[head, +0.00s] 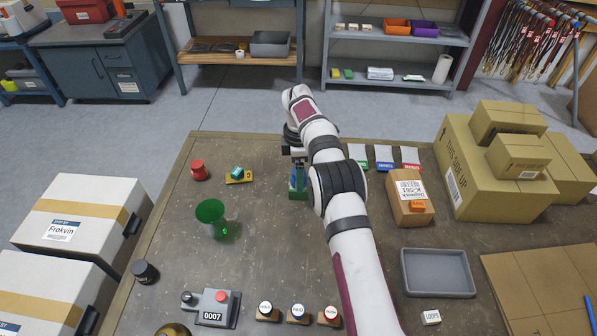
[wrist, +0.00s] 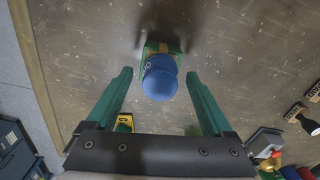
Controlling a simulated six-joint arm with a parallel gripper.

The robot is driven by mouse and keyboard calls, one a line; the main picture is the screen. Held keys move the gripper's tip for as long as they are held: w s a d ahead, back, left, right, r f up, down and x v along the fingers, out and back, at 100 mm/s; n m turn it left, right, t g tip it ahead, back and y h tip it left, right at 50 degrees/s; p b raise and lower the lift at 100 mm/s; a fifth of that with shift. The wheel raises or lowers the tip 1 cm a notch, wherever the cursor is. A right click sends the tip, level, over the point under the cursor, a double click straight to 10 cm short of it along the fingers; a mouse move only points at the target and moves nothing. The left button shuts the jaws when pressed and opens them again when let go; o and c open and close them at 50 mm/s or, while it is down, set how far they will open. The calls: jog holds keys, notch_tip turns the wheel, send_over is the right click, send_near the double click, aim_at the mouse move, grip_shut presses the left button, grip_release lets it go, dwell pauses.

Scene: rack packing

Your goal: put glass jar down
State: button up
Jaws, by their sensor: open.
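My gripper (head: 298,187) is at the far middle of the brown table, its teal fingers pointing down. In the wrist view my gripper (wrist: 158,95) is open, its fingers apart. Between them, a blue round-topped object (wrist: 160,78) stands on the table, with green and yellow at its base; I see clear space between it and both fingers. I cannot tell whether it is the glass jar. A green, see-through, glass-like vessel (head: 211,213) stands left of my gripper, wide at the top and narrower below. Finger contact is hidden in the head view.
A red-topped object (head: 199,170) and a yellow-and-teal tool (head: 240,175) lie left of my gripper. Right are a cardboard box (head: 408,203), stacked cartons (head: 470,160) and a grey tray (head: 437,290). A button box (head: 212,308) and several stamps stand at the front. The table's left-middle is mostly clear.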

notch_tip(320, 180, up, 8)
jog(key=shift+f, duration=0.1)
jog(key=s+d+r+m+y, duration=0.1)
jog(key=s+d+r+m, duration=0.3)
jog(key=s+r+m, duration=0.4)
jog(key=s+d+r+m, duration=0.5)
jog(key=s+r, duration=0.2)
jog(key=s, duration=0.4)
jog(key=s+f+m, duration=0.2)
jog(key=s+m, duration=0.2)
jog(key=s, duration=0.3)
jog(key=s+d+f+m, duration=0.1)
jog(key=s+m, duration=0.3)
jog(key=s, duration=0.4)
jog(key=s+d+f+m, duration=0.1)
jog(key=s+f+m, duration=0.2)
jog(key=s, duration=0.5)
jog(key=shift+f+m+y, duration=0.35)
jog(key=shift+m+y, duration=0.05)
jog(key=shift+m, duration=0.3)
